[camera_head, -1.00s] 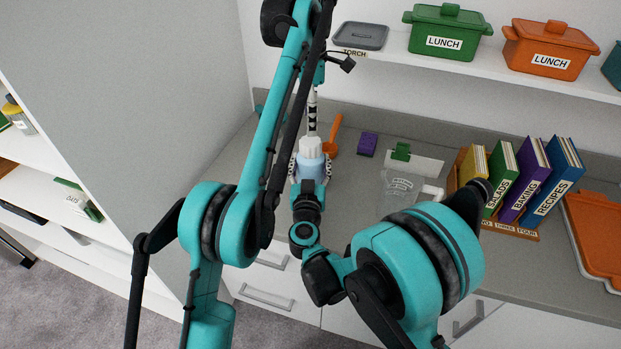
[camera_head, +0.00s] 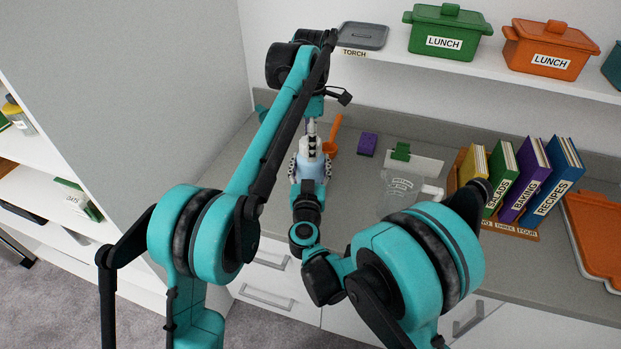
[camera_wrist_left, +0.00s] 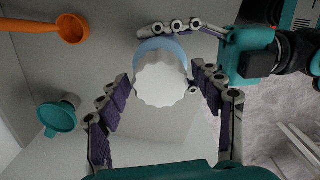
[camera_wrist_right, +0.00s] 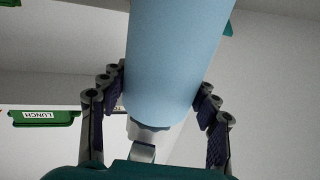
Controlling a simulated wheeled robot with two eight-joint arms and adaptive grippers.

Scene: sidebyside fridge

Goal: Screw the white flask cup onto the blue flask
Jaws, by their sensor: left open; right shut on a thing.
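The light blue flask (camera_head: 312,169) stands upright on the counter, and it fills the middle of the right wrist view (camera_wrist_right: 175,50). My right gripper (camera_head: 307,187) is shut on its body; its fingers flank the flask in the right wrist view (camera_wrist_right: 163,85). The white flask cup (camera_wrist_left: 161,83) is on top of the flask, seen from above in the left wrist view; how well it is seated cannot be told. My left gripper (camera_wrist_left: 160,92) is open, pointing down with its fingers on either side of the cup. In the head view this gripper (camera_head: 310,148) partly hides the cup.
An orange scoop (camera_head: 332,138) and a purple block (camera_head: 367,144) lie behind the flask. A clear jug (camera_head: 400,190) and a row of books (camera_head: 530,180) stand to the right. A shelf with lunch boxes (camera_head: 447,32) runs above. A teal object (camera_wrist_left: 60,116) is near the flask.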

